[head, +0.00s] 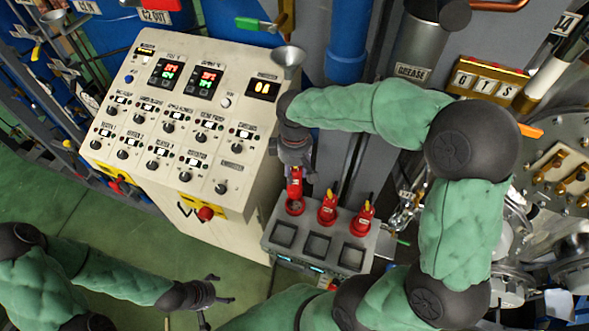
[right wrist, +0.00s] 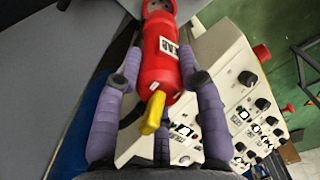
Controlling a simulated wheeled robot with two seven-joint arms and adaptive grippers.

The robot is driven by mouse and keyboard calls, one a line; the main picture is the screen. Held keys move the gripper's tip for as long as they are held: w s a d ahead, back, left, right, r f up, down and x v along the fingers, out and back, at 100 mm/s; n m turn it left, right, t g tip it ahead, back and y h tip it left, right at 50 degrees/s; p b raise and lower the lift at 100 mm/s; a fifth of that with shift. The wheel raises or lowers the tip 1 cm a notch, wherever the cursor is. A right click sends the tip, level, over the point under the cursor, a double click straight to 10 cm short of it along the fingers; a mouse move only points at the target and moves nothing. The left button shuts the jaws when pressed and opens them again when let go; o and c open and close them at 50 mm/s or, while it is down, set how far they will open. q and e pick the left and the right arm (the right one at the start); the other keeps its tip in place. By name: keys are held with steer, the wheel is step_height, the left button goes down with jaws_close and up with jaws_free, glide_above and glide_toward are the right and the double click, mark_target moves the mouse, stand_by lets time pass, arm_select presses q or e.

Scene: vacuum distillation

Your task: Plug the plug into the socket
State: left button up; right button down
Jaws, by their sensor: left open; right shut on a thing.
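A red plug (head: 295,186) with a white label is between the fingers of my right gripper (head: 297,170), at the left end of the grey socket box (head: 268,243). In the right wrist view the same red plug (right wrist: 168,62) has a yellow end toward the camera, and both fingers close around it. I cannot tell whether its far end is seated in the red socket ring (head: 295,208) below it. A middle red plug (head: 327,208) and a right red plug (head: 361,220) stand upright on the box. My left gripper (head: 212,291) is open and empty at the lower left.
A cream control panel (head: 215,150) with displays and knobs stands left of the box. A metal funnel (head: 289,56) is at its upper right corner. Blue pipes (head: 347,45) rise behind my right arm.

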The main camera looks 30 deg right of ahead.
mark_target(295, 189)
steer(key=shift+d+f+b, duration=0.15)
steer(key=shift+f+b, duration=0.2)
steer(key=shift+f, duration=0.1)
steer(key=shift+f+b, duration=1.85)
steer(key=shift+f, duration=0.6)
steer(key=shift+f+b, duration=1.65)
steer(key=shift+f, duration=0.45)
steer(key=c, duration=0.7)
jaws_free()
steer(key=shift+r, duration=3.8)
